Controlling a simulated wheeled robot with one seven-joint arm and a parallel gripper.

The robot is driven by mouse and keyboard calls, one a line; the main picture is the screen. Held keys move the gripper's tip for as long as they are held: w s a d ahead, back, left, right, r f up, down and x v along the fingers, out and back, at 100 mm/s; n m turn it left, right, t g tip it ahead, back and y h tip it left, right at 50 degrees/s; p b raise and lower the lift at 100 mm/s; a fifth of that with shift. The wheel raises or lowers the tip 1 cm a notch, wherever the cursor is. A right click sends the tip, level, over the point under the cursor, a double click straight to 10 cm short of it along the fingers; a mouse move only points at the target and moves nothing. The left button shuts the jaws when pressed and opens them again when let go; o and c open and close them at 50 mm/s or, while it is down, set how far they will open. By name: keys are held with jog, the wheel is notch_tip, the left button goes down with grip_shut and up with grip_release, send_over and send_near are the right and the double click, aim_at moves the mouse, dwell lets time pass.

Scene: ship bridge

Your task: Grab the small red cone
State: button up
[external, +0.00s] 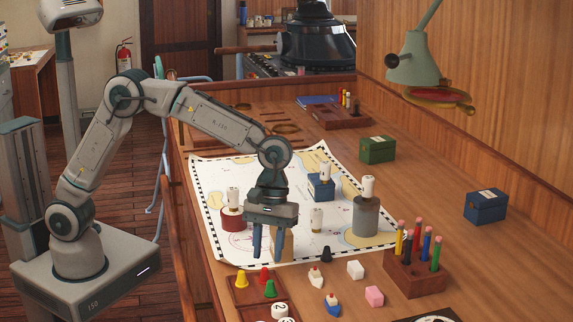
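The small red cone (265,276) stands in a low brown tray (238,297) near the front of the desk, between a yellow cone (241,279) and a green cone (270,289). My gripper (268,252) points down with its two blue fingers apart and nothing seen between them. In the picture the fingertips show just above the red cone, apart from it. I cannot tell how far they are from it in height or depth.
A chart (212,183) covers the desk behind, with a red cylinder (232,220), a blue box (321,188) and a grey cylinder (365,216) on it. A pencil block (414,277) and small toy boats (332,304) are to the right. A lamp (418,62) overhangs the desk.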

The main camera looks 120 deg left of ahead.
aim_at(265, 268)
jog(key=x, duration=0.5)
jog(key=shift+s+d+r+p, duration=0.1)
jog(key=shift+d+p, duration=0.05)
jog(key=shift+p, duration=0.2)
jog(key=c, duration=0.6)
jog(key=shift+c, duration=0.2)
jog(key=shift+r, duration=0.1)
